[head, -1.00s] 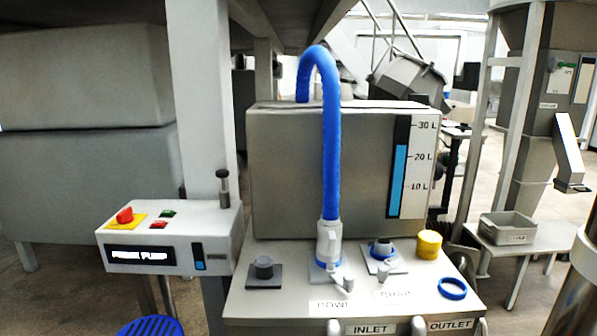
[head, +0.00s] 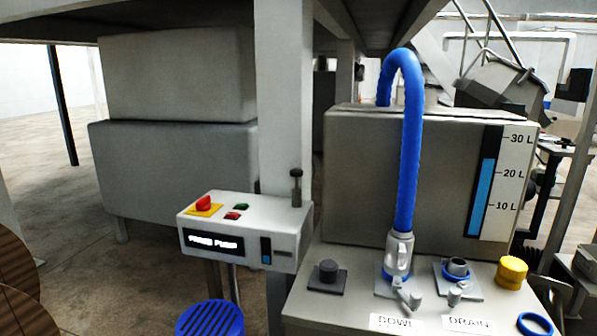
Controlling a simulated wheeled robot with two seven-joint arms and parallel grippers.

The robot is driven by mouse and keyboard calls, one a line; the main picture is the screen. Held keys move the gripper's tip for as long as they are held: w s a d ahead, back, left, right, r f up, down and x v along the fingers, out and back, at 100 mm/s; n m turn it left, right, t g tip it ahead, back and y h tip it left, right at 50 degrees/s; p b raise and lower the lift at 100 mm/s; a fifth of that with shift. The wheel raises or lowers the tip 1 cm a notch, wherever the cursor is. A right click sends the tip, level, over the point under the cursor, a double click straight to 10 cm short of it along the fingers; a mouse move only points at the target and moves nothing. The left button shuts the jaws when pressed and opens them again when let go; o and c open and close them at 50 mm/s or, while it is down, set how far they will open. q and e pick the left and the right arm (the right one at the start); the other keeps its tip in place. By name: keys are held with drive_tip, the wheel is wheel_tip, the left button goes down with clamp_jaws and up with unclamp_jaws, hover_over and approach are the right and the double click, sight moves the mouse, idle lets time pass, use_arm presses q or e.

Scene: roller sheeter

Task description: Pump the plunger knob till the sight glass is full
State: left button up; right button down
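The plunger knob (head: 296,174) is a dark round cap on a thin upright rod. It stands up from the right rear of the white control box (head: 285,215), whose display (head: 213,242) seems to read PRIME PUMP. The sight glass (head: 266,251) is a small dark upright window on the box's front face. Its lower part is blue and its upper part dark, so it looks partly filled. Neither of my grippers is in view, and nothing touches the knob.
A red button (head: 203,202) and small green and red buttons share the box top. Right of it, a steel tank (head: 400,180) with a litre gauge stands behind a blue hose (head: 408,150) and ports. A blue round stool (head: 210,319) is below. Brown round shapes (head: 25,265) edge the left.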

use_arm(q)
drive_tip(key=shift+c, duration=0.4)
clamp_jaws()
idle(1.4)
